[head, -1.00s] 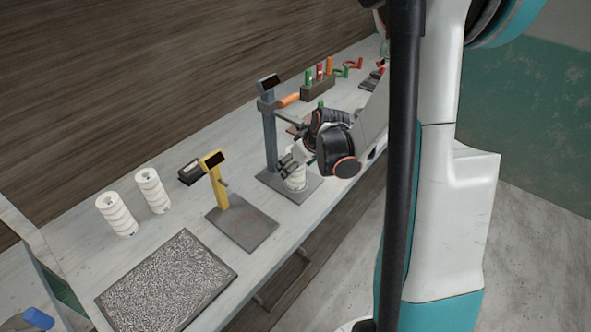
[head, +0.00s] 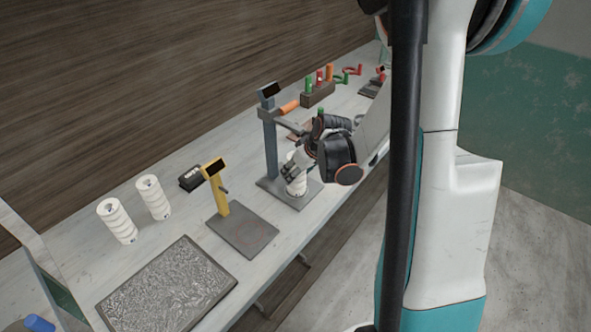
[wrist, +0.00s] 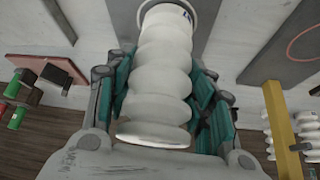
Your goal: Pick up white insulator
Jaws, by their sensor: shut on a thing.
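A white ribbed insulator (wrist: 160,70) fills the middle of the wrist view, between the two fingers of my gripper (wrist: 160,100). The teal finger pads press against its sides. In the head view my gripper (head: 293,168) is at the grey stand, and the insulator (head: 297,186) shows partly below the fingers, over the stand's base plate. I cannot tell whether its far end touches the plate. Two more white insulators (head: 117,221) and (head: 153,197) stand upright at the left of the bench.
The grey stand (head: 270,145) rises close beside my gripper. A yellow stand (head: 219,190) with a flat plate is to its left. A textured dark mat (head: 168,285) lies at the front. A rack with coloured handles (head: 318,94) is at the back.

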